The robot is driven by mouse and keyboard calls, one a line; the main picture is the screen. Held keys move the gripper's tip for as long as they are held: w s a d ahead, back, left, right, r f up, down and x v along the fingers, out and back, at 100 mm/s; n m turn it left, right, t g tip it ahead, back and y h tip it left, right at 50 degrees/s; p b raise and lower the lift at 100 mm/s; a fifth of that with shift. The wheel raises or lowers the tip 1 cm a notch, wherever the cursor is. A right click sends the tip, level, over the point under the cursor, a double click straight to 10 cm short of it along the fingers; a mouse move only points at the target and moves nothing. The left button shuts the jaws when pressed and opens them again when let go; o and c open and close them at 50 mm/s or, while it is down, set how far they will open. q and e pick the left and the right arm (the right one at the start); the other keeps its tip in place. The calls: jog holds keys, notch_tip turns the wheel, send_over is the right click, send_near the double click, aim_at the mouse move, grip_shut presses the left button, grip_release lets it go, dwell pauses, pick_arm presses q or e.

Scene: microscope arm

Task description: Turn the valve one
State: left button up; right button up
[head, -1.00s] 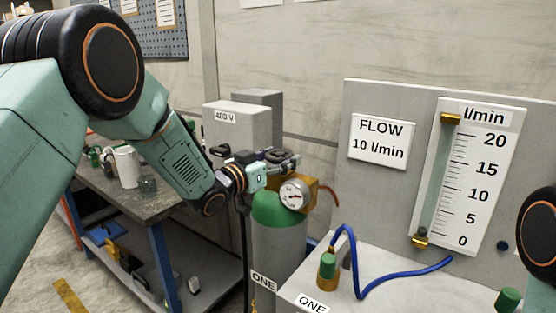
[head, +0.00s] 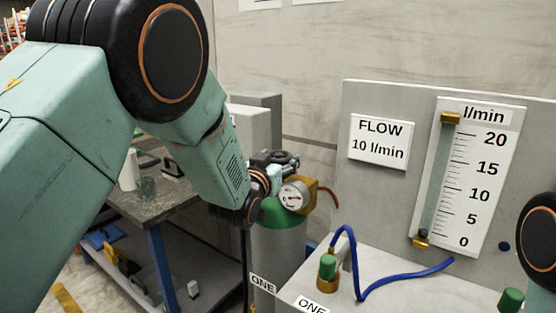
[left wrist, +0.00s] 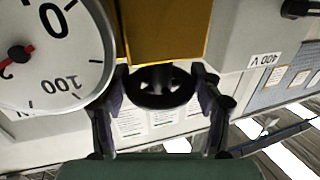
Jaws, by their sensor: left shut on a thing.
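The gas cylinder (head: 277,245) has a green top and a label "ONE". A brass block (head: 308,190) with a round white gauge (head: 292,196) sits on top. In the left wrist view, the valve's black handwheel (left wrist: 160,88) lies against the brass block (left wrist: 168,30), with the gauge (left wrist: 45,55) beside it. My left gripper (head: 284,159) is at the valve, behind the gauge. Its two fingers, also in the left wrist view (left wrist: 160,98), are shut on the wheel from both sides. My right gripper is out of view.
A flow tube (head: 432,190) marked 0 to 20 l/min stands right of a sign (head: 380,138) "FLOW 10 l/min". Its dark float is near 0. A blue hose (head: 375,285) and a green-capped fitting (head: 328,268) are in front. A workbench (head: 165,205) stands left.

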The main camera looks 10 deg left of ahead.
pick_arm(q)
jog(key=shift+f, duration=0.1)
jog(key=o, duration=1.2)
jog(key=shift+w, duration=0.15)
jog(key=shift+c, duration=0.2)
jog(key=shift+s, duration=0.25)
jog(key=s+a, duration=0.1)
jog(key=s, duration=1)
jog(key=shift+s+a, duration=0.25)
jog(key=shift+s, duration=0.15)
